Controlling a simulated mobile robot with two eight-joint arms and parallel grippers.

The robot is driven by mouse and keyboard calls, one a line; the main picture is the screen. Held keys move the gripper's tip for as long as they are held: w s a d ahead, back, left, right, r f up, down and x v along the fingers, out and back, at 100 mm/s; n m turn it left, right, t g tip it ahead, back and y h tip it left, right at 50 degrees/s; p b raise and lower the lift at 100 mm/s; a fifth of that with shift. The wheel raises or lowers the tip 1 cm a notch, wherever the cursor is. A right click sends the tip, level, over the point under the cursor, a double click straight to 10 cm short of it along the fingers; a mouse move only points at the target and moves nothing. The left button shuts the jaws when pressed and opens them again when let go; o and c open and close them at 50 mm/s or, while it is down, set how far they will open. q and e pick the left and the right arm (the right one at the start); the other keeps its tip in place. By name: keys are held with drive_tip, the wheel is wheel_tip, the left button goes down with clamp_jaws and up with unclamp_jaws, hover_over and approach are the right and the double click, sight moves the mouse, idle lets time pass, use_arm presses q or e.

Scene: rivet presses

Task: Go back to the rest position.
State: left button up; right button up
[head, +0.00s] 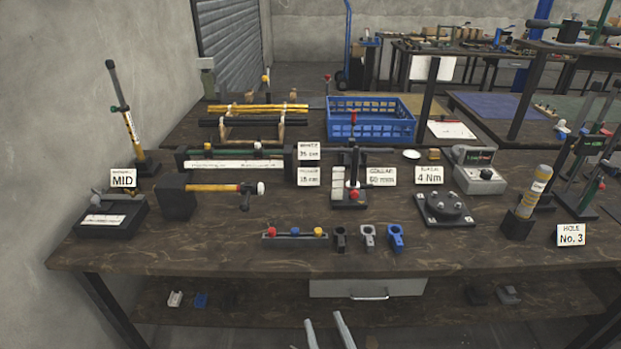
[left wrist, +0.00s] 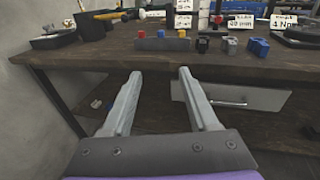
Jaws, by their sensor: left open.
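My left gripper (head: 328,328) shows at the bottom middle of the head view, in front of the bench's front edge and below its top. In the left wrist view its two pale fingers (left wrist: 158,98) are spread apart with nothing between them. The gripper is apart from the bench (head: 190,255) and everything on it. My right gripper is in neither view.
A drawer (head: 368,288) sits under the bench top, beyond my fingers. Near the front edge stand a rack with coloured knobs (head: 295,236) and black, grey and blue clamps (head: 395,238). A lower shelf (head: 240,312) holds small parts. Tall levers (head: 590,150) crowd the right end.

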use_arm(q)
drive_tip(key=s+a+f+n+g+y, duration=0.1)
drive_tip(key=a+f+n+g, duration=0.3)
drive_tip(key=a+n, duration=0.4)
drive_tip(key=s+a+f+n+g, duration=0.1)
drive_tip(key=a+f+n+g, duration=0.4)
drive_tip(key=a, duration=0.4)
drive_tip(key=s+a+f+n+g+h, duration=0.1)
drive_tip(key=s+a+n+g+h, duration=0.15)
drive_tip(key=s+n, duration=0.45)
drive_tip(key=s+a+f+n+g+h, duration=0.1)
drive_tip(key=s+a+f+n+h, duration=0.15)
drive_tip(key=n, duration=0.95)
wheel_tip(320, 180, up, 20)
drive_tip(key=w+d+t+p, duration=0.1)
drive_tip(key=p, duration=1.5)
drive_tip(key=shift+w+d+n+p, duration=0.15)
drive_tip(key=shift+n+p, duration=0.15)
drive_tip(key=shift+n, duration=0.1)
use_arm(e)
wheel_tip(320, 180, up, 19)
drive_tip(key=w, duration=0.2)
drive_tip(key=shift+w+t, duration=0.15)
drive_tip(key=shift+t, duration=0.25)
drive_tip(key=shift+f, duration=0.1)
